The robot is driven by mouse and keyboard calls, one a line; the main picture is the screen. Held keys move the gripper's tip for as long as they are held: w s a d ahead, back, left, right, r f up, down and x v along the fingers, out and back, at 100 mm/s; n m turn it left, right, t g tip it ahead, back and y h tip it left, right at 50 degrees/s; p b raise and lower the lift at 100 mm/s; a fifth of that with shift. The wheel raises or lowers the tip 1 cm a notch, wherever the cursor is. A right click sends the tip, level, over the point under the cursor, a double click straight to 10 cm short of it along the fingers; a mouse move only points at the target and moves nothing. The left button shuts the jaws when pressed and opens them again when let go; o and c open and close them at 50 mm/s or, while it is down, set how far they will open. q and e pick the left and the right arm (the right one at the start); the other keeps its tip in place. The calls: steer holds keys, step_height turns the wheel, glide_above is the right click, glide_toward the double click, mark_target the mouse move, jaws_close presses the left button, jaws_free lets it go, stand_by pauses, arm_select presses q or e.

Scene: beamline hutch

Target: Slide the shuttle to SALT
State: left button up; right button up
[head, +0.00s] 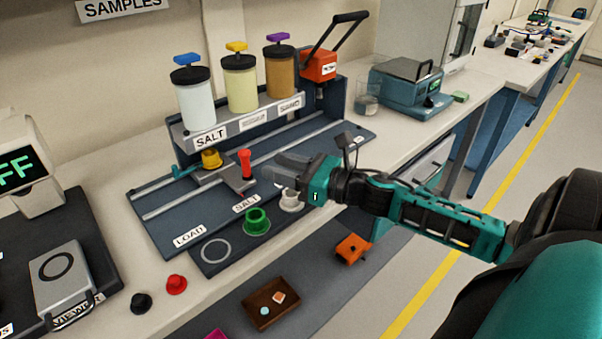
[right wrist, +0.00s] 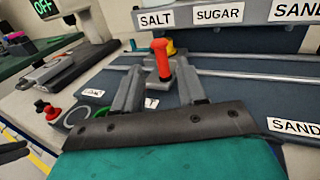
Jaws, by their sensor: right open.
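The shuttle (head: 238,184) is a grey carriage across the two rails. It bears a yellow cup (head: 211,158) and an upright red handle (head: 246,163). It stands in line with the SALT floor label (head: 246,203), below the blue-capped SALT canister (head: 195,100). My right gripper (head: 279,172) is open, just right of the handle in the head view. In the right wrist view the red handle (right wrist: 162,60) appears between and beyond the spread fingers, with no clear contact. Part of the SALT label is hidden there.
The LOAD label (head: 189,236) marks the rail track's near left end. Yellow-capped SUGAR (head: 240,85) and purple-capped SAND (head: 280,72) canisters stand above the track. A brown tray (head: 258,315) is nearer.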

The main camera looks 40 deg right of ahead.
arm_select(q)
steer(key=shift+f, duration=0.1)
arm_select(e)
steer(key=shift+v, duration=2.1)
arm_select(q)
steer(key=shift+s, duration=0.1)
